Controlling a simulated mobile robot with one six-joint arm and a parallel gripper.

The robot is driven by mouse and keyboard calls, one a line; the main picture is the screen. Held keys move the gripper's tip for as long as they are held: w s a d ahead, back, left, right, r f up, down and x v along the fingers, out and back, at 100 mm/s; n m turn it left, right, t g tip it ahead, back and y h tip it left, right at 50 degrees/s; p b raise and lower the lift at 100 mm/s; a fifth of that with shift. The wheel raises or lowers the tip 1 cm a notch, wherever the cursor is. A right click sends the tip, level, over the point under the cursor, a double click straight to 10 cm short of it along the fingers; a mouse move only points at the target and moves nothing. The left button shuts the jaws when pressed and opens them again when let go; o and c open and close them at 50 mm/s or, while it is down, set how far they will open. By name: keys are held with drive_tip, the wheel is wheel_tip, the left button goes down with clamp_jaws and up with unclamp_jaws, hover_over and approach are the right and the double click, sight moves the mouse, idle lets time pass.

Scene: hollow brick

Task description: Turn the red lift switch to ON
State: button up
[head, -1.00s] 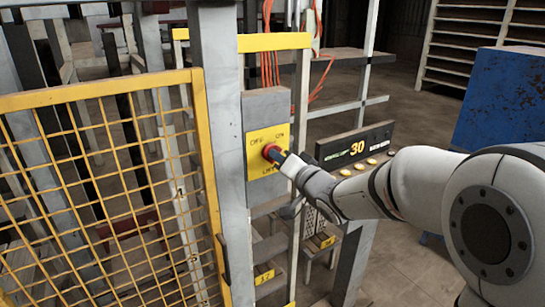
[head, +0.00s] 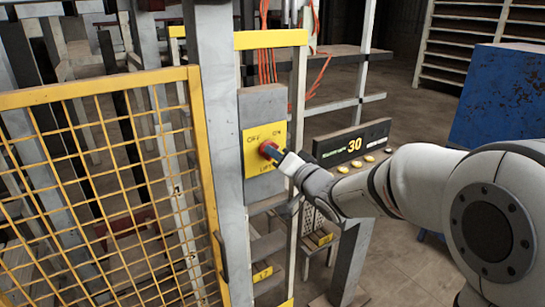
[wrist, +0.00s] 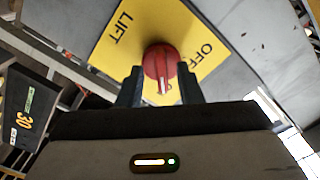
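The red lift switch (head: 267,150) is a round knob on a yellow plate (head: 252,161) lettered OFF, ON and LIFT, fixed to a grey box. My gripper (head: 279,155) reaches it from the right, its dark fingertips at the knob.
A yellow mesh gate (head: 110,190) stands to the left, beside a grey post (head: 212,100). A panel reading 30 (head: 350,143) with yellow buttons sits just behind my wrist. A blue box (head: 500,100) stands at the right. Orange cables hang above the switch box.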

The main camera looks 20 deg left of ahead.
drive_tip(key=b+v, duration=0.1)
drive_tip(key=v, duration=0.6)
drive_tip(key=shift+s+d+b, duration=0.15)
drive_tip(key=shift+d+b, duration=0.1)
drive_tip(key=shift+b, duration=0.05)
